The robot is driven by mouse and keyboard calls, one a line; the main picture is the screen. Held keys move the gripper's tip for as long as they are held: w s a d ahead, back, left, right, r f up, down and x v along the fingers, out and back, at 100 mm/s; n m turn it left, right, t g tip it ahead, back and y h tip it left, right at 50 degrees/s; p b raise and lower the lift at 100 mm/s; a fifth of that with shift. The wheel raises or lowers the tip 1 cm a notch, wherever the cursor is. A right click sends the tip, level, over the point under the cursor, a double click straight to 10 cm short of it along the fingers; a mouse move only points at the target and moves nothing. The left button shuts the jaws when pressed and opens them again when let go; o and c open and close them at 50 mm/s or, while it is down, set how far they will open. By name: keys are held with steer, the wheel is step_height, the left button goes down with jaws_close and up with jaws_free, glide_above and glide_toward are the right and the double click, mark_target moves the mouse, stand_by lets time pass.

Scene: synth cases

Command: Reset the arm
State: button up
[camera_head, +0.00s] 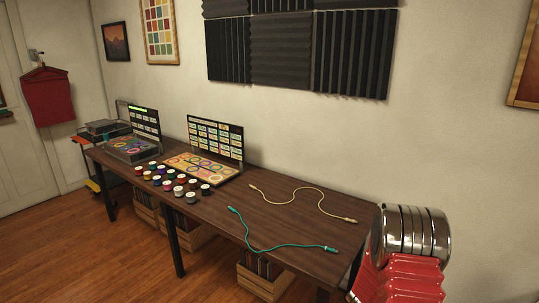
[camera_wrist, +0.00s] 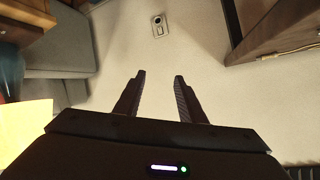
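My gripper (camera_wrist: 158,76) shows in the wrist view with two dark ribbed fingers. The fingers stand apart with nothing between them, and pale wall lies behind them. In the head view, part of my arm shows at the lower right as a silver ringed joint and a red ribbed sleeve. The gripper fingers do not show in the head view.
A long dark table (camera_head: 262,215) holds spools (camera_head: 178,191), a tan cable (camera_head: 308,190), a teal cable (camera_head: 270,245) and two open cases (camera_head: 215,150). Crates (camera_head: 262,278) sit beneath. In the wrist view, a wall socket (camera_wrist: 159,25) and a brown wooden edge (camera_wrist: 262,38) lie ahead.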

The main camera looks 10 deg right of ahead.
steer(key=a+r+n+t+y, duration=0.3)
steer(key=a+r+n+y, duration=0.55)
steer(key=a+r, duration=1.6)
steer(key=s+a+r+n+g+y, duration=0.25)
steer(key=s+a+r+n, duration=0.2)
steer(key=s+a, duration=0.75)
steer(key=s+a+r+n+g, duration=0.1)
steer(key=s+a+n, duration=0.1)
steer(key=s, duration=1.5)
steer(key=shift+a+n, duration=0.2)
steer(key=shift+n, duration=0.3)
steer(key=shift+r+g, duration=0.1)
steer(key=shift+g, duration=0.15)
